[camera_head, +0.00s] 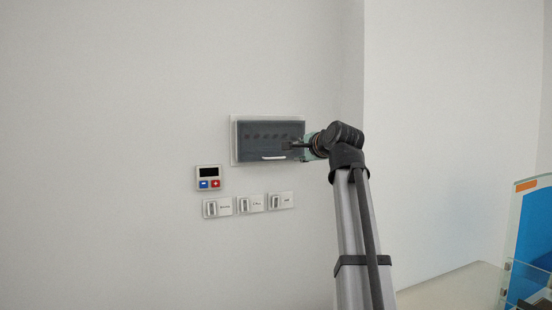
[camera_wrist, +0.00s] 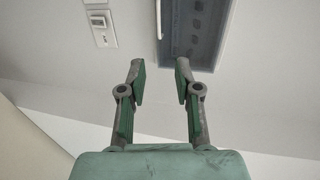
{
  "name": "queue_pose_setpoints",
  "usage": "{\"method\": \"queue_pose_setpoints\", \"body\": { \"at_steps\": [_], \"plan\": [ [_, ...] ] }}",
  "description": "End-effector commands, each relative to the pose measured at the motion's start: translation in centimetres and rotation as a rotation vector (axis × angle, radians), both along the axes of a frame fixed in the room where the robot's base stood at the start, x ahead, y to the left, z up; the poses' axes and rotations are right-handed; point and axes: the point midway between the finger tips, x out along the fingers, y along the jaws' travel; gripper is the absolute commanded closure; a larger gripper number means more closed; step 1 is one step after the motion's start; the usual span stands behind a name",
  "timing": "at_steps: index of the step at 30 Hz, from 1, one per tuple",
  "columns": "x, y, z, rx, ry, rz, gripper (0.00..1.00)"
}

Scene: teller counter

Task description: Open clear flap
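The clear flap (camera_head: 268,137) is a dark, see-through cover on a white wall panel in the head view, with a row of small shapes behind it. It looks shut. A white handle strip (camera_head: 273,158) runs along its lower edge. The flap also shows at the top of the wrist view (camera_wrist: 205,35), with the handle strip (camera_wrist: 158,18) along its left edge there. My gripper (camera_head: 289,146) is in front of the flap's right part in the head view. In the wrist view my gripper (camera_wrist: 160,64) is open, its two fingers apart with nothing between them. I cannot tell whether it touches the flap.
A small control unit (camera_head: 208,178) with a dark screen and blue and red buttons is on the wall below left. Several white switch plates (camera_head: 251,203) line the wall below the panel. A wall corner is close to the right. A counter (camera_head: 455,290) is at lower right.

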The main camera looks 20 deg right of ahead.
Motion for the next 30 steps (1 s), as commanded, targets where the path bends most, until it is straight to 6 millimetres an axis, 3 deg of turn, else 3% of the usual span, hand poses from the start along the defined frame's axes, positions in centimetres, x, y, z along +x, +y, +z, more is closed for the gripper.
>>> {"method": "queue_pose_setpoints", "body": {
  "at_steps": [8,24,30],
  "plan": [
    [2.8,-0.1,-0.5,0.012,0.003,-0.001,0.67],
    [13.0,-0.5,-2.6,0.010,0.004,0.000,0.67],
    [15.7,-0.6,-3.3,0.009,0.003,-0.001,0.67]
  ]
}}
